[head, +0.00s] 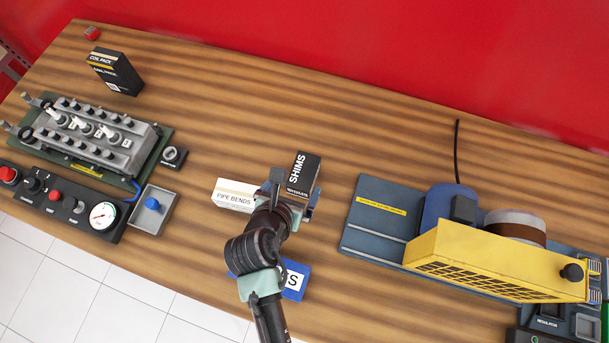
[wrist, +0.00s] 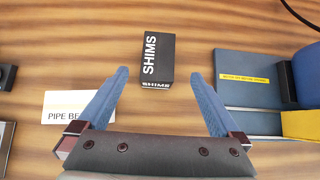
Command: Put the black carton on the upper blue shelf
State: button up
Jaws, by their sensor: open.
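A black carton marked SHIMS (head: 302,172) stands on the wooden bench near the middle; it also shows in the wrist view (wrist: 157,60). My gripper (head: 292,192) is open above the bench at this carton. In the wrist view, the blue fingers (wrist: 159,74) point toward it, with the carton between their lines and clear space on both sides. Contact is not visible. Another black carton, marked COIL PACK (head: 115,72), stands at the back left. I cannot make out an upper blue shelf in either view.
A white PIPE BENDS box (head: 234,195) lies just left of my gripper. A blue box (head: 295,281) is partly hidden under my arm. An engine trainer (head: 90,135) stands left, a yellow and blue machine (head: 490,262) right. The bench behind the SHIMS carton is clear.

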aim_at(304, 169)
jog(key=x, duration=1.2)
jog(key=shift+w+f, duration=0.15)
jog(key=shift+w, duration=0.3)
jog(key=c, duration=1.6)
